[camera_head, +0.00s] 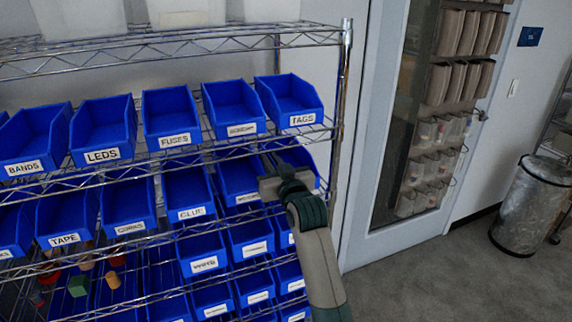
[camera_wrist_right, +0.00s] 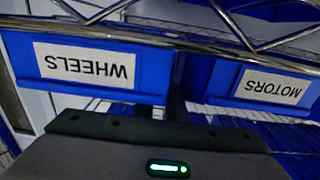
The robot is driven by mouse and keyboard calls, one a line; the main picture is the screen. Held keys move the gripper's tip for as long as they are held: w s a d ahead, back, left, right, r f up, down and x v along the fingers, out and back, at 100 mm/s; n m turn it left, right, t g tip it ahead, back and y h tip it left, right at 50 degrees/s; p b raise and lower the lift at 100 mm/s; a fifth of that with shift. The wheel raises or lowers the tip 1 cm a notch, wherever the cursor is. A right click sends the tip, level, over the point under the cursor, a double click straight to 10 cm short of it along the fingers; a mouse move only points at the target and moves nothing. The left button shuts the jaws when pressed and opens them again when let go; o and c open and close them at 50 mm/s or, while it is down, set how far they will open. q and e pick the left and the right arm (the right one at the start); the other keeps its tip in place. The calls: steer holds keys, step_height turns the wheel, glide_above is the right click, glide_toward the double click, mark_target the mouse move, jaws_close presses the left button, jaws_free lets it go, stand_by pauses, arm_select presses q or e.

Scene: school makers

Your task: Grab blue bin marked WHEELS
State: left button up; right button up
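The blue bin marked WHEELS (camera_wrist_right: 90,68) fills the upper left of the right wrist view, its white label upside down. In the head view, a blue bin (camera_head: 298,154) at the right end of the second shelf is partly hidden behind my right gripper, and its label is covered. My right gripper (camera_head: 268,166) is at the shelf front by this bin. In the wrist view, its dark fingers are close together beside the WHEELS bin's edge, in the gap between two bins. I cannot tell whether they grip the bin wall. My left gripper is not in view.
A blue bin marked MOTORS (camera_wrist_right: 270,84) sits beside the WHEELS bin. Wire shelves hold several more labelled bins, including TAGS (camera_head: 302,120) just above. A shelf post (camera_head: 343,100) stands close on the right. A door (camera_head: 385,150) and a trash can (camera_head: 530,205) stand farther right.

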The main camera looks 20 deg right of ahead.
stand_by(0.4)
jaws_close()
steer(key=shift+r, duration=0.1)
steer(key=shift+r+b, duration=0.55)
steer(key=shift+r, duration=0.15)
steer(key=shift+r+b, duration=0.55)
steer(key=shift+r, duration=0.4)
steer(key=s+p, duration=0.1)
steer(key=s, duration=1.7)
steer(key=shift+d, duration=0.15)
